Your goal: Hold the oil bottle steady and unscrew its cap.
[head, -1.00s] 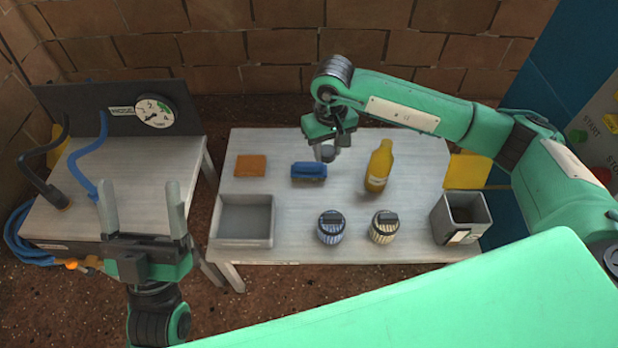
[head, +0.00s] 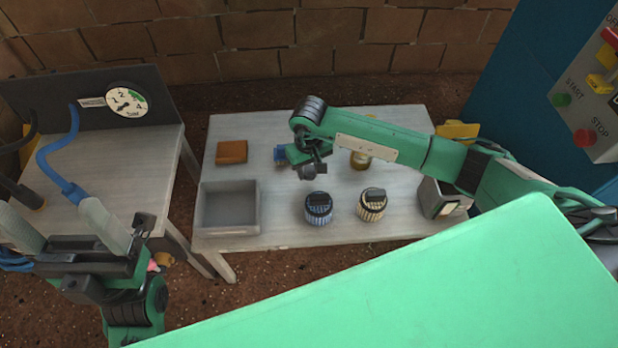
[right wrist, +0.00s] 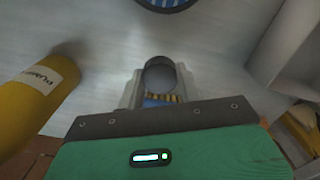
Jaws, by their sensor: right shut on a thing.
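The yellow oil bottle (head: 361,161) stands on the table, mostly hidden behind my right arm in the head view. It shows with part of its label at the left of the right wrist view (right wrist: 38,92), apart from my gripper. My right gripper (head: 306,168) is above the table, left of the bottle. My left gripper (head: 50,218) is open and empty at the left, away from the bottle.
A blue brush (head: 281,154) lies partly hidden behind my right gripper. An orange block (head: 232,152), a grey tray (head: 229,233), a blue jar (head: 318,208), a cream jar (head: 371,204) and a grey bin (head: 433,205) are on the table (head: 280,233). A side bench (head: 110,165) holds a gauge panel.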

